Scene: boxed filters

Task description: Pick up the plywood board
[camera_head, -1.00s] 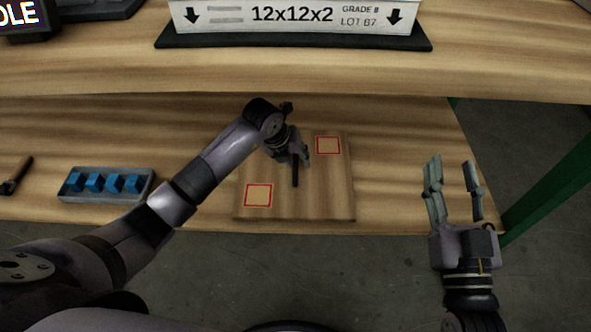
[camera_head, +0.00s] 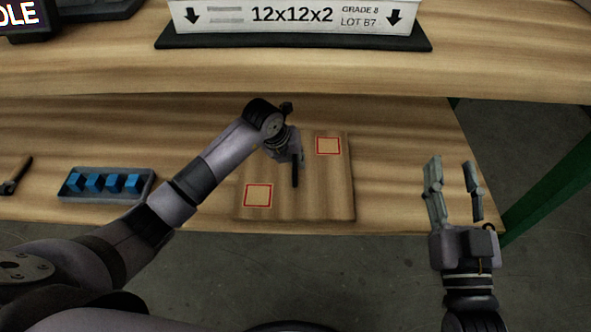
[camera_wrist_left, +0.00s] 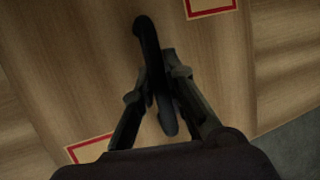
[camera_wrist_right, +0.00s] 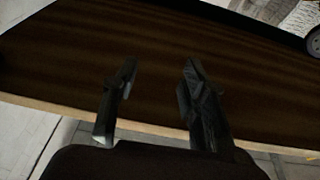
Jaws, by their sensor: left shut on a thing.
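The plywood board (camera_head: 322,196) is a square wooden panel lying on the lower wooden bench, near its front edge. Two red-outlined squares mark its near left and far right corners. A black bar handle (camera_head: 295,172) stands in its middle. My left gripper (camera_wrist_left: 158,86) is shut on this handle, with one finger on each side of it in the left wrist view. In the head view my left wrist hides part of the handle and the fingers.
A grey tray (camera_head: 108,198) with several blue cubes (camera_head: 94,183) lies left of the board. A dark tool (camera_head: 16,177) is at the far left. A raised shelf (camera_head: 300,70) with a white labelled box (camera_head: 300,18) spans the back. A green post (camera_head: 552,185) stands at the right.

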